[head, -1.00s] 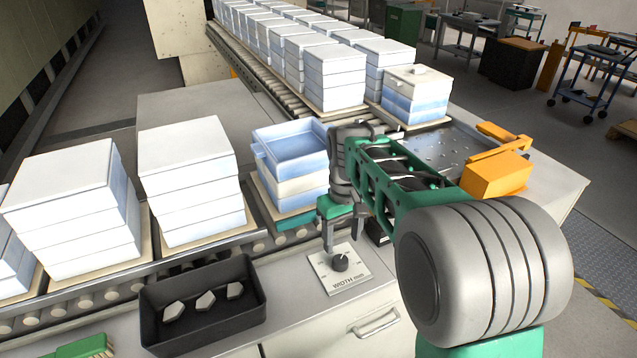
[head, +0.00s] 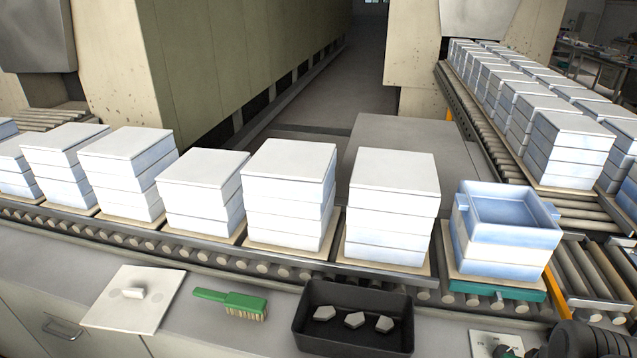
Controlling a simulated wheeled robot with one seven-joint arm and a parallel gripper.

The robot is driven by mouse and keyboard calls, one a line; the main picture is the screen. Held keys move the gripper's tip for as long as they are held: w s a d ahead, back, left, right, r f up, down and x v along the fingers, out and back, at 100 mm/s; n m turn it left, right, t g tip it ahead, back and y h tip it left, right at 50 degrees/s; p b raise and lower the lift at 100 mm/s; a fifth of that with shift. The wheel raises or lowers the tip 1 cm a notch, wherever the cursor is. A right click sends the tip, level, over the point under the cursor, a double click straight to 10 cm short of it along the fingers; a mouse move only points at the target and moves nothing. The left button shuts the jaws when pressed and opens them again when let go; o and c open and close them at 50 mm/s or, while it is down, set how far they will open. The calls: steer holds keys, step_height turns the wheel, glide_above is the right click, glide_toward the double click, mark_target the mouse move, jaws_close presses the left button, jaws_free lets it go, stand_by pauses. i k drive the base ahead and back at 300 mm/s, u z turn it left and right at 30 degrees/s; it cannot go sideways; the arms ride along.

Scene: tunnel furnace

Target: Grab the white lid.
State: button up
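A flat white square lid (head: 116,312) with a small raised white grip lies on the counter at the lower left in the head view. It lies flat beside a green brush and nothing covers it. My gripper's fingers are not in the picture. Only a dark ribbed part of my arm shows at the bottom right corner, far to the right of the lid.
A green brush (head: 231,301) and a black tray (head: 336,338) with 3 pale pieces lie right of the lid. Behind, white-topped box stacks (head: 291,190) stand on a roller conveyor. An open-topped blue-white stack (head: 507,235) stands at the right. A knob plate (head: 484,342) is at the bottom right.

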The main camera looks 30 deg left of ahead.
mark_target(137, 300)
steer(key=u, duration=2.35)
steer(key=k, duration=0.3)
steer(key=u, duration=0.75)
steer(key=i, duration=1.45)
steer(key=u, duration=0.2)
